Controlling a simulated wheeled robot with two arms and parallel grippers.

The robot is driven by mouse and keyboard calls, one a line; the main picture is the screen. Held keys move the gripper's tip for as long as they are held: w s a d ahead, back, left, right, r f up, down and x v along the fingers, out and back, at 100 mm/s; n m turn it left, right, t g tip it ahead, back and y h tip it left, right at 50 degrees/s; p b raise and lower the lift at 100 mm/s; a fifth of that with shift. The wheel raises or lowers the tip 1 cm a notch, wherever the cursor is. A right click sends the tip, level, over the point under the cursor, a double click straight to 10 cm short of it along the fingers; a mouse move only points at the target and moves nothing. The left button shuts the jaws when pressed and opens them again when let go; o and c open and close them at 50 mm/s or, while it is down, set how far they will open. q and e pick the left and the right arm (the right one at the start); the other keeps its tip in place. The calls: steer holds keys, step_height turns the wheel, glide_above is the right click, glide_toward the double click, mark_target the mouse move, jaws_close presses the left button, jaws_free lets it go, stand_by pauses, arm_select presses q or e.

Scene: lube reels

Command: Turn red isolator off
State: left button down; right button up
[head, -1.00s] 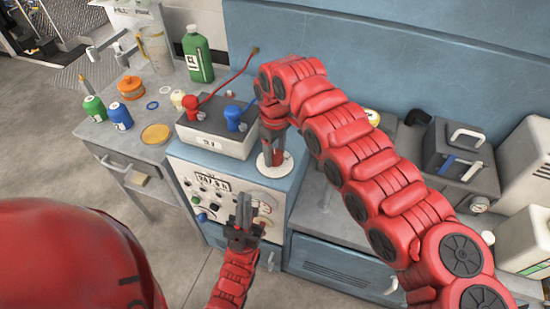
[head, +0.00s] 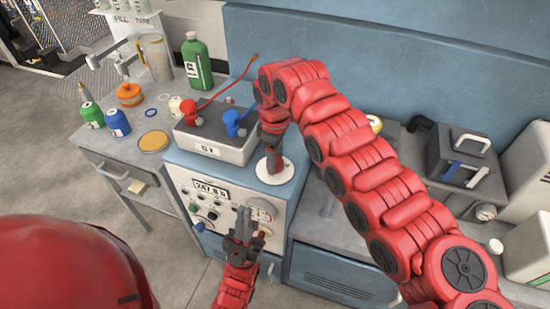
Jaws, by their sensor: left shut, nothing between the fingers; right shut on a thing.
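The isolator's round white base (head: 288,171) sits on the blue top of the control cabinet, near its right edge. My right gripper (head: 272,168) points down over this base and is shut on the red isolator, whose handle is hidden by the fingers. My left gripper (head: 245,212) is shut and empty, pointing up in front of the cabinet's front panel (head: 180,183), overlapping its right part in the picture. I cannot tell if it touches the panel.
A grey box (head: 205,145) with a red clamp (head: 188,115) and a blue clamp (head: 235,123) stands left of the isolator. Bottles, including a tall green one (head: 197,65), stand on the left bench. A dark box (head: 465,150) stands at the right.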

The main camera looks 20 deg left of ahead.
steer(key=shift+w+r, duration=0.1)
steer(key=o, duration=1.4)
steer(key=shift+c, duration=0.2)
step_height(320, 180, up, 17)
steer(key=p, duration=0.4)
steer(key=shift+r+p, duration=0.15)
steer(key=shift+p, duration=0.25)
